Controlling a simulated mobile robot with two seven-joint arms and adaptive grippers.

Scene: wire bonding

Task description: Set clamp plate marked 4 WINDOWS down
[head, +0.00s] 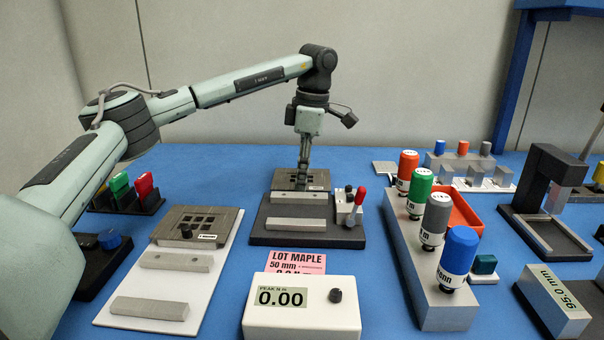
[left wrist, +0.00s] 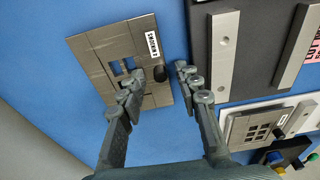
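The clamp plate marked WINDOWS (left wrist: 105,64) is a grey-brown square with a few square openings, a white label and a black knob (left wrist: 160,73). The number on its label is too small to read surely. It appears to lie flat on the blue bench, behind the dark fixture; in the head view the plate (head: 287,176) is partly behind my gripper. My left gripper (left wrist: 160,80) points down over it, fingers apart, with the knob between them in the picture and a gap on the right side. It also shows in the head view (head: 303,165). My right gripper is not in view.
The dark fixture (head: 262,238) with bars and a red-handled clamp (head: 359,197) stands in front. A second windowed plate (head: 172,222) lies on a white board at left. A gauge box (head: 285,318) stands at front; a rack of capped drivers (head: 405,250) stands at right.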

